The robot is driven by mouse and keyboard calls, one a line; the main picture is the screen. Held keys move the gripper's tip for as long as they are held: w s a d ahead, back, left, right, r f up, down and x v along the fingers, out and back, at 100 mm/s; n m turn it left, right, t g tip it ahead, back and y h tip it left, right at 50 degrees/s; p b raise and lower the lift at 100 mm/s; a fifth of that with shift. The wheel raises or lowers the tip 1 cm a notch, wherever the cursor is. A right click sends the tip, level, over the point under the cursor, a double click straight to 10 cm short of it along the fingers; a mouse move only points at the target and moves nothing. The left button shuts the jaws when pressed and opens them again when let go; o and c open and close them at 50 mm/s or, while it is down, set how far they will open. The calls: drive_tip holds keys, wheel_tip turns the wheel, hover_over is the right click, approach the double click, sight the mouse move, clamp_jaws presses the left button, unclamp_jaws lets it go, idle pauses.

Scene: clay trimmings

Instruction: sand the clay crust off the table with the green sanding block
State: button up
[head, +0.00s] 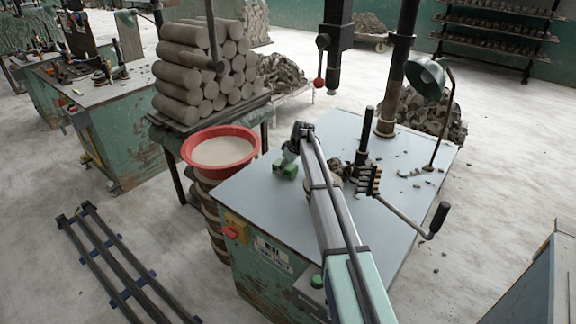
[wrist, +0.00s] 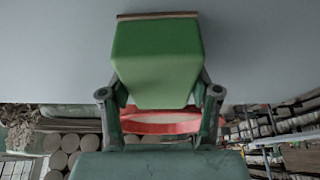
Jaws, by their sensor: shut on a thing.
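The green sanding block (head: 285,168) is at the left part of the pale blue-grey table (head: 256,196). In the wrist view the block (wrist: 157,55) fills the middle, its thin brown sanding face at the top edge, toward the grey tabletop (wrist: 60,50). My gripper (wrist: 160,92) is shut on the block, one finger on each side. I cannot tell whether the block touches the table. No crust patch is clearly visible; dark clay lumps (head: 337,172) lie beside my arm, partly hidden by it, and loose crumbs (head: 416,172) lie at the right.
A black upright post and lever (head: 410,217) stand right of my arm. A green lamp (head: 426,77) and a thick column (head: 391,100) are at the back of the table. A red basin (head: 247,133) and stacked clay cylinders (head: 185,55) are left. The table's front left is clear.

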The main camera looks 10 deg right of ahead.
sight(259, 190)
drive_tip(key=shift+s+a+b, duration=0.15)
drive_tip(key=shift+s+a, duration=2.5)
drive_tip(key=shift+a, duration=0.15)
drive_tip(key=shift+s+a+b, duration=0.15)
drive_tip(key=shift+s+a, duration=2.45)
drive_tip(key=shift+a, duration=0.15)
drive_tip(key=shift+a+r, duration=0.1)
drive_tip(key=shift+r, duration=0.2)
wheel_tip(259, 190, up, 8)
drive_tip(key=p, duration=0.3)
drive_tip(key=shift+f, duration=0.15)
